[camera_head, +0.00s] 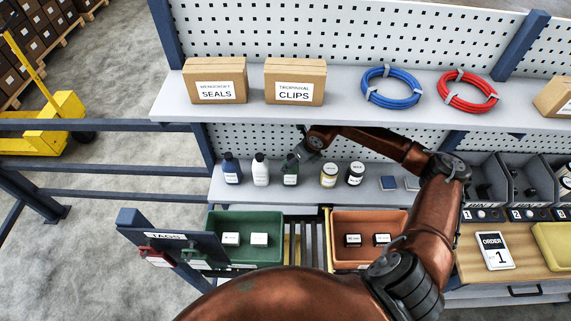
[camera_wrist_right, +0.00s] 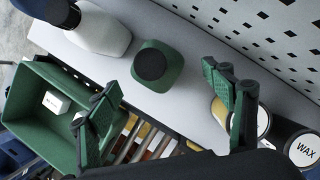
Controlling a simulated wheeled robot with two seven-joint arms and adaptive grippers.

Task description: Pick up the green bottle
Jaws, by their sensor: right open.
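The green bottle (camera_head: 290,174), with a dark cap and a pale label, stands upright on the lower shelf between a white bottle and a yellow jar. Contact with the bottle is not seen. My left gripper is not in view.
A white bottle (camera_head: 261,171) and blue bottle (camera_head: 232,170) stand left; a yellow jar (camera_head: 328,176) and black jar (camera_head: 355,175) stand right. A green bin (camera_head: 272,223) and orange bin (camera_head: 367,221) sit below in front.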

